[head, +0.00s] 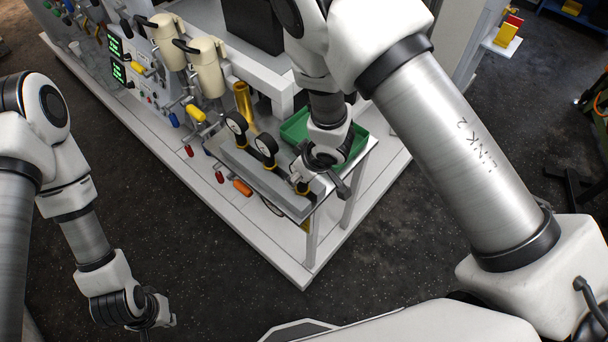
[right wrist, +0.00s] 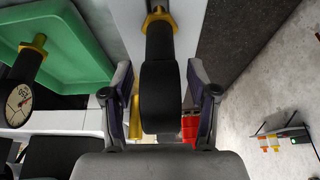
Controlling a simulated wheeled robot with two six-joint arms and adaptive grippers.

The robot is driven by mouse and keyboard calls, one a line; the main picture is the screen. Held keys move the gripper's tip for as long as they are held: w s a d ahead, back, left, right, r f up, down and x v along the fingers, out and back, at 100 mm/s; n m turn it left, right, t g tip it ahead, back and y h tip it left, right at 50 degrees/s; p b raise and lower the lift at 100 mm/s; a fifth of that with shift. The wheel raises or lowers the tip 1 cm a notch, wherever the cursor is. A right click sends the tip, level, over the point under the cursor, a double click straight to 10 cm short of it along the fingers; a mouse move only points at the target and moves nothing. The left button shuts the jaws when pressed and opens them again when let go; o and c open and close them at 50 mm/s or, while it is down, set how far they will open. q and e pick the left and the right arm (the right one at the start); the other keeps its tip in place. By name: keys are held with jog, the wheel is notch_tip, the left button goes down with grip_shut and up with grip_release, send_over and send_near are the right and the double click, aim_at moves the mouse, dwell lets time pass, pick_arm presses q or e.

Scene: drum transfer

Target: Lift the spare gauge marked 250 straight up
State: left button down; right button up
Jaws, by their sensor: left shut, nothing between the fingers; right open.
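Several black gauges with white dials stand on brass fittings along a grey rack: a left gauge (head: 237,123), a middle gauge (head: 266,145) and a right-hand gauge (head: 303,176) partly covered by my right gripper (head: 318,178). In the right wrist view the open fingers stand on either side of a black gauge (right wrist: 160,90), seen edge-on, its dial hidden. Gaps show beside it. A neighbouring gauge (right wrist: 20,103) shows its dial at the left; its small marking looks like 250, but I cannot be sure. My left gripper (head: 158,322) is shut and empty, low at left.
A green tray (head: 294,128) lies behind the rack, close to my right wrist; it also fills the upper left of the right wrist view (right wrist: 85,75). Beige canisters (head: 207,68) and coloured valve handles stand to the left. The dark floor in front is clear.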

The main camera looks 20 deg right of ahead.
jog(key=shift+x, duration=0.85)
jog(key=shift+w+a+r, duration=0.1)
jog(key=shift+w, duration=0.15)
jog(key=shift+s+r, duration=0.3)
jog(key=shift+s, duration=0.2)
grip_shut()
pick_arm(q)
jog(key=shift+w+f, duration=0.25)
jog(key=shift+f, duration=0.2)
pick_arm(e)
jog(key=shift+w, duration=0.15)
pick_arm(q)
jog(key=shift+a+r, duration=0.1)
